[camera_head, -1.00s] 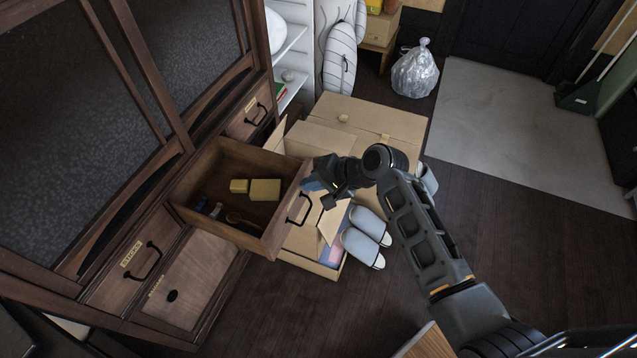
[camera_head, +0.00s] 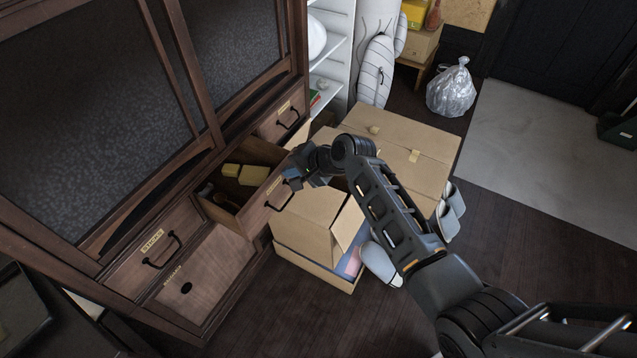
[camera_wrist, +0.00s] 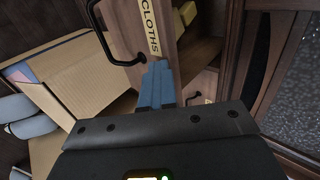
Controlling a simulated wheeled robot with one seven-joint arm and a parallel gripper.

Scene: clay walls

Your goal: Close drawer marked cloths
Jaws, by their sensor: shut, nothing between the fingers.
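The drawer marked cloths (camera_head: 262,200) is partly open in the dark wooden cabinet. Its label reads CLOTHS (camera_wrist: 150,28) in the wrist view, beside a black handle (camera_wrist: 118,48).
Open cardboard boxes (camera_head: 318,212) stand on the floor right beside the drawer. Slippers (camera_head: 380,263) lie near them. A drawer labelled STICKS (camera_head: 150,262) sits shut to the left. A silver bag (camera_head: 451,92) stands farther back. Dark floor (camera_head: 500,210) is clear at right.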

